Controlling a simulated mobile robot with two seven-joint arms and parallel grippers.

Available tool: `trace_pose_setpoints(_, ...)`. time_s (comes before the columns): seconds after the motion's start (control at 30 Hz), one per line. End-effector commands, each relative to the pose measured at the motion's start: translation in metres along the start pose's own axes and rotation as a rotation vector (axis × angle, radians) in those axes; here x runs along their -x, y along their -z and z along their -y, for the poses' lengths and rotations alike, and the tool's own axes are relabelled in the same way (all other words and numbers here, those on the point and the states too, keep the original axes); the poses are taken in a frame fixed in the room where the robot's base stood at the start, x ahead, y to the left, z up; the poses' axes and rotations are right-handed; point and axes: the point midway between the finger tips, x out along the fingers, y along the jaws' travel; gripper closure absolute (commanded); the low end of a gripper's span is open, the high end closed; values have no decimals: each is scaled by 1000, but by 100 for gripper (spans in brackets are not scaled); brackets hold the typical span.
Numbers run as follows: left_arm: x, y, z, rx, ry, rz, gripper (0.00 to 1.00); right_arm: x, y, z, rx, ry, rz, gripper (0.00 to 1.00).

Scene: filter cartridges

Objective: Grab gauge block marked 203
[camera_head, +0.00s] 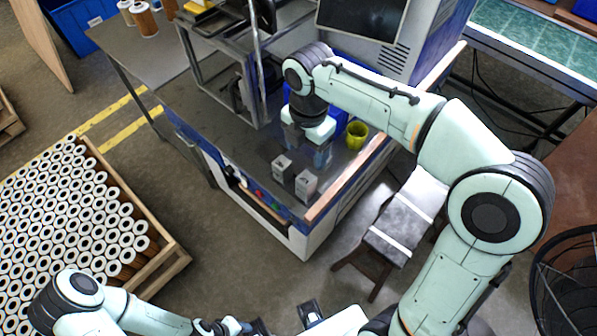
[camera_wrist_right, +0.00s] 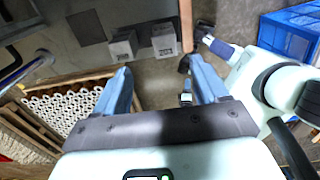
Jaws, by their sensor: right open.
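Two small grey-white gauge blocks stand on the metal bench top near its front corner. In the head view one (camera_head: 282,166) is at left and the other (camera_head: 306,184) is nearer the bench edge. In the right wrist view they are side by side, left block (camera_wrist_right: 123,46) and right block (camera_wrist_right: 163,40), with dark marks too small to read surely. My right gripper (camera_head: 308,150) is open and empty, just behind the blocks in the head view. Its fingers also frame the right wrist view (camera_wrist_right: 165,84). My left gripper (camera_head: 285,319) is low at the bottom edge, its fingers apart.
A yellow-green cup (camera_head: 356,136) stands right of my right gripper. A machine frame (camera_head: 222,75) and a monitor (camera_head: 362,18) rise behind on the bench. A wooden crate (camera_head: 166,262) of white cartridges is at left. A stool (camera_head: 402,222) stands right of the bench.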

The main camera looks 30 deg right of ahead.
Motion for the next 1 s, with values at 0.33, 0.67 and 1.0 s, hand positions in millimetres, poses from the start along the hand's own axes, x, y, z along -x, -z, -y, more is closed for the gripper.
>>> trace_pose_setpoints(0.33,-13,-2,6,3,2,7,57,-65,0,1,-1,5,0,28)
trace_pose_setpoints(0.67,-18,-3,7,3,3,8,57,-95,2,1,0,5,-2,28)
trace_pose_setpoints(1.0,-22,-3,9,3,3,9,57,-128,3,0,-1,1,0,28)
